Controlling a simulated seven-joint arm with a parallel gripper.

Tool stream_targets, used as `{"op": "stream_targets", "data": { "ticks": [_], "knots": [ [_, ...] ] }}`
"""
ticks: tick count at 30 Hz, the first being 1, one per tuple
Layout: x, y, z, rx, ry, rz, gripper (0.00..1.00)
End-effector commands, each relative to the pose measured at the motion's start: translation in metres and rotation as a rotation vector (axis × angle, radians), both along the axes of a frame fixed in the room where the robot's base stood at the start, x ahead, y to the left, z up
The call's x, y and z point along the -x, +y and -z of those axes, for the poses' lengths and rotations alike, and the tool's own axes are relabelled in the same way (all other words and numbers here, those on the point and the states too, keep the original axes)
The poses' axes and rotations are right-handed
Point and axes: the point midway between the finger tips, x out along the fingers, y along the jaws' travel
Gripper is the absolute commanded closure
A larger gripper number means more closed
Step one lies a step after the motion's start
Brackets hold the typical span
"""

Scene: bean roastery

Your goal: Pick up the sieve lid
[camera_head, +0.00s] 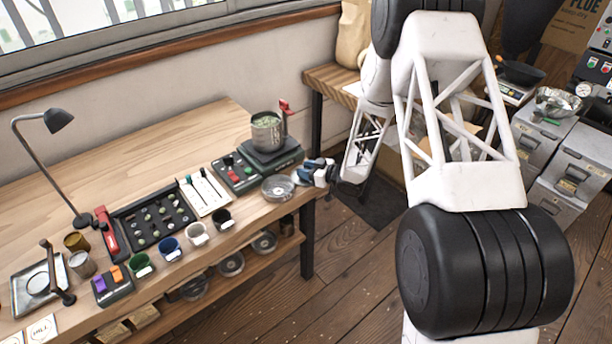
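A round, shallow, silvery disc (277,188), which looks like the sieve lid, lies flat near the right front corner of the wooden workbench. Its identity is not certain from this view. My gripper (301,175) is small in the picture, just right of the disc at the bench's right edge. It points left toward the disc. I cannot tell whether it touches the rim, or whether its fingers are open or shut.
A scale with a metal pot (267,132) stands behind the disc. A black bean tray (152,220) and several cups are to the left. Similar round items (264,243) sit on the lower shelf. A lamp (60,118) stands at far left. The back of the bench (150,145) is clear.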

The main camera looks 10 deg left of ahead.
Motion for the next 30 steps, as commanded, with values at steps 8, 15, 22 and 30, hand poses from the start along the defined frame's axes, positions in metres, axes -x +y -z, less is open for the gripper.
{"op": "stream_targets", "data": {
  "ticks": [8,15,22,30],
  "knots": [
    [0.0,0.0,0.0,0.0,0.0,0.0,1.0],
    [0.0,0.0,0.0,0.0,0.0,0.0,1.0],
    [0.0,0.0,-0.005,-0.001,-0.001,0.0,1.0],
    [0.0,0.0,-0.024,0.0,-0.003,-0.001,1.0]
  ]
}}
